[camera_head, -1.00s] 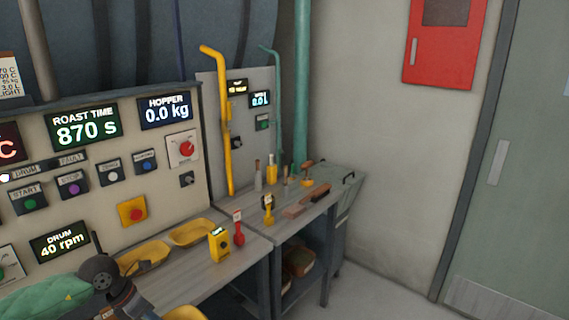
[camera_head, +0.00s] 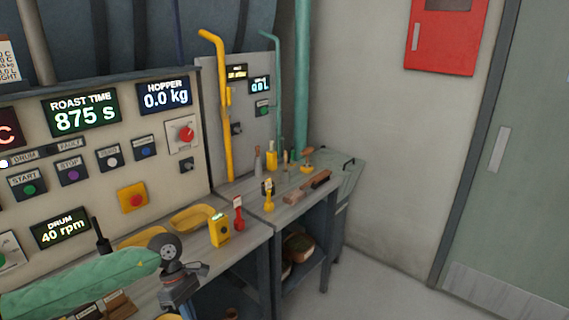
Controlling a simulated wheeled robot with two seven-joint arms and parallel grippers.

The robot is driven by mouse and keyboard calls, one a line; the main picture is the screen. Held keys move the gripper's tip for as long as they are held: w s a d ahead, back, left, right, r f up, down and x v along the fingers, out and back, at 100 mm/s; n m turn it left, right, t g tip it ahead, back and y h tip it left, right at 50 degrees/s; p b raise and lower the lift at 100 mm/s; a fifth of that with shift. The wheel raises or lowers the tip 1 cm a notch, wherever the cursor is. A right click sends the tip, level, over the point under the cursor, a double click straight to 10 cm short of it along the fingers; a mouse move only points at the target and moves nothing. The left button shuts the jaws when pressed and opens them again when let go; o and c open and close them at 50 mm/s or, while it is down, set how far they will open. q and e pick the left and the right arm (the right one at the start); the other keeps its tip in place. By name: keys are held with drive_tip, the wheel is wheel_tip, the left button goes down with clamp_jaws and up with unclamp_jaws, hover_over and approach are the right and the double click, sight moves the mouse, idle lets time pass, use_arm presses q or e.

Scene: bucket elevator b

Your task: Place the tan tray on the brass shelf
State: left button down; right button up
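My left arm, in a green sleeve, comes in from the lower left. Its gripper (camera_head: 192,275) is above the near edge of the left bench. Its fingers are small and partly hidden by the wrist, so I cannot tell whether they are open. Two yellow-tan trays lie on the left bench: one tray (camera_head: 192,216) is in plain view, and the other tray (camera_head: 140,238) is partly hidden behind my arm. I cannot tell whether either is the tan tray. I cannot pick out a brass shelf. My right gripper is not in view.
A yellow handheld device (camera_head: 220,230) and a red-handled tool (camera_head: 238,214) stand near the bench's right end. The right bench carries brushes (camera_head: 306,194) and small tools. Its lower shelf holds brown bundles (camera_head: 298,247). The floor (camera_head: 380,295) at right is clear.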

use_arm(q)
drive_tip(key=d+m+y, duration=0.1)
drive_tip(key=m+y, duration=0.1)
drive_tip(key=m, duration=0.3)
drive_tip(key=w+d+r+m+y, duration=0.1)
drive_tip(key=m+y, duration=0.2)
drive_tip(key=m, duration=0.2)
drive_tip(key=w+d+m+y, duration=0.1)
drive_tip(key=d+m+y, duration=0.1)
drive_tip(key=m, duration=0.4)
drive_tip(key=shift+d+r, duration=0.1)
drive_tip(key=shift+r, duration=0.2)
